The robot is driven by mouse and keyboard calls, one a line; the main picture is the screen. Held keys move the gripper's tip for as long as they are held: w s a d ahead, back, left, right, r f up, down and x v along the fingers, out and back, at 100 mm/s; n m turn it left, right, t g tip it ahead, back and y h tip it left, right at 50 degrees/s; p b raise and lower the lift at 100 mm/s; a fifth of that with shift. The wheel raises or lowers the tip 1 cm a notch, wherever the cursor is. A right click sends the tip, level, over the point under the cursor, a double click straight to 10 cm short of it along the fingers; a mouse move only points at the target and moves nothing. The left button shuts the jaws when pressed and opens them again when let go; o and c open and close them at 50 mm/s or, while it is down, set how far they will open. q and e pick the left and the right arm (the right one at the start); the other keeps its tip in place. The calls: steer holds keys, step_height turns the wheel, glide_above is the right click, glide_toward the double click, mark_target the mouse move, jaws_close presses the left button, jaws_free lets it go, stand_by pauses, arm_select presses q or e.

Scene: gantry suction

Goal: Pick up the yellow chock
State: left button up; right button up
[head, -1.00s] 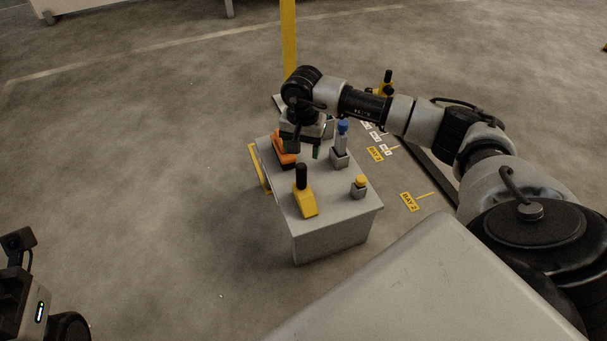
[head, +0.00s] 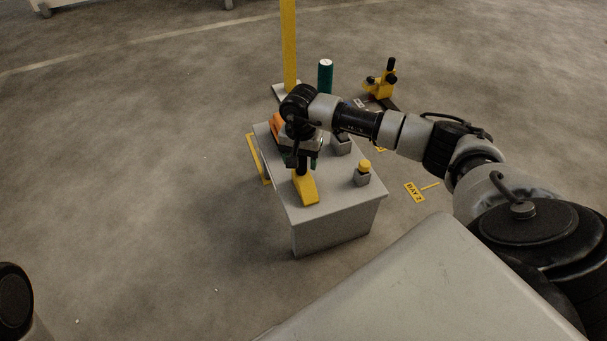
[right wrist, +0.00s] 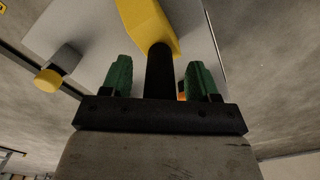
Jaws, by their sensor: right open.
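The yellow chock (head: 305,187) stands on the grey cabinet top, near its front left edge. It is a yellow wedge with an upright black handle. In the right wrist view the chock (right wrist: 146,22) is at the top and its black handle (right wrist: 160,70) stands between the two green fingertips. My right gripper (head: 301,163) is above the chock, pointing down, with the handle's top between its fingers. In the right wrist view the right gripper (right wrist: 160,80) is open, with gaps visible on both sides of the handle. My left gripper is not in view.
On the cabinet (head: 335,205), a grey block with a yellow cap (head: 362,173) stands right of the chock. An orange object (head: 277,126) lies behind, partly hidden by my arm. A yellow post (head: 289,50) and a green cylinder (head: 325,76) stand beyond the cabinet.

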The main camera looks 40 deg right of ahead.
steer(key=c, duration=1)
steer(key=shift+r, duration=0.1)
